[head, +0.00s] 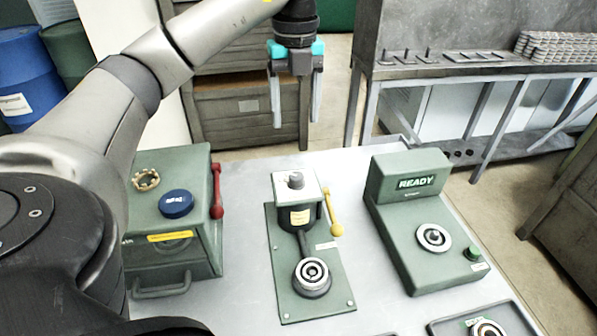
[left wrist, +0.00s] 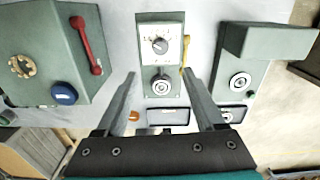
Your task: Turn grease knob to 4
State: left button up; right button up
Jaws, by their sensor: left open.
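The grease knob (head: 295,180) is a small dark grey dial on top of the middle green unit, above a pale scale plate. It also shows in the left wrist view (left wrist: 160,45), where the scale marks are too small to read surely. My left gripper (head: 296,115) is open and empty, with its fingers pointing down. In the head view it hangs above and behind the unit. In the left wrist view its fingertips (left wrist: 160,78) are spread wide, apart from the knob. My right gripper is not in view.
A yellow-ended lever (head: 335,215) stands close beside the knob's unit. A green box with a red handle (head: 217,195) and blue cap (head: 175,203) is at left. A READY unit (head: 418,220) is at right.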

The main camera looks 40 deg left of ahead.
pick_arm(q)
jog(key=b, duration=0.2)
send_over(296, 175)
notch_tip(296, 175, down, 5)
notch_tip(296, 175, down, 9)
jog(key=shift+f+b, duration=0.1)
jog(key=shift+b, duration=0.55)
grip_shut()
